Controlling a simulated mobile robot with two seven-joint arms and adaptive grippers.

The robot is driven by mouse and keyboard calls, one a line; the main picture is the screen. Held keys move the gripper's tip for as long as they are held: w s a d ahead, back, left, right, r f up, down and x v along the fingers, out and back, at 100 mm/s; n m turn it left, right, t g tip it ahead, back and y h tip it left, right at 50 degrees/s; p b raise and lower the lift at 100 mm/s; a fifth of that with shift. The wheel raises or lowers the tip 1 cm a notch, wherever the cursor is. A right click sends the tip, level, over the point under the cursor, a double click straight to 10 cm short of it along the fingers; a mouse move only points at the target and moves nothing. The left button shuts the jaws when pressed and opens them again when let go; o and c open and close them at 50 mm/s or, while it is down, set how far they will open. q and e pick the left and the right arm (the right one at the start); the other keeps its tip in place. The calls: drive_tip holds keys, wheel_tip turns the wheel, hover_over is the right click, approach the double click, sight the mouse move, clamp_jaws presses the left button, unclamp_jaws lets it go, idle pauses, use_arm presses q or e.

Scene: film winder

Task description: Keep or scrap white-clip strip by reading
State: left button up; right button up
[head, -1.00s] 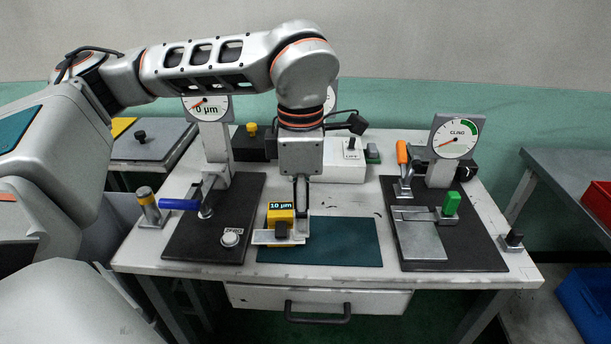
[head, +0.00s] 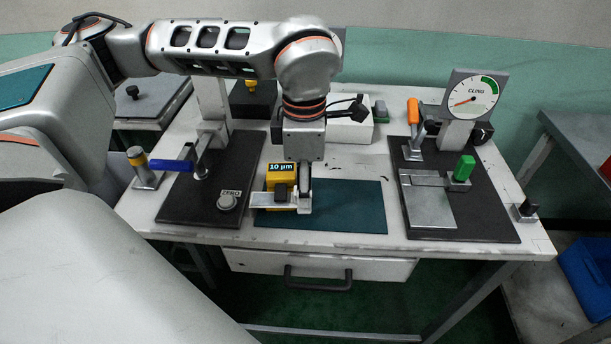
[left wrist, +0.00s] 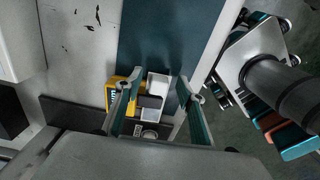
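The yellow gauge (head: 280,177) reads 10 µm and stands at the left end of the teal mat (head: 350,205); it also shows in the left wrist view (left wrist: 113,95). A pale strip (head: 268,199) lies at the gauge's front, with a white block, likely its clip, at the right end. In the left wrist view the white block (left wrist: 157,86) sits between my left fingers. My left gripper (head: 304,200) is low over the mat, just right of the gauge. Its fingers (left wrist: 158,76) are apart, with visible gaps beside the block.
A black fixture with a ZERO button (head: 227,202) and blue lever (head: 171,165) is at left. A CLING dial (head: 473,93) stands above a right fixture with a green-handled clamp (head: 463,168) and orange lever (head: 412,110). A blue bin (head: 585,275) is lower right.

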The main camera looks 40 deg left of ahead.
use_arm(q)
drive_tip(key=shift+f, duration=0.15)
clamp_jaws()
idle(0.8)
drive_tip(key=shift+w+d, duration=0.8)
drive_tip(key=shift+d, duration=0.3)
drive_tip(key=shift+w+d, duration=0.75)
drive_tip(key=shift+d, duration=0.3)
drive_tip(key=shift+w+d, duration=0.8)
drive_tip(key=shift+d, duration=0.3)
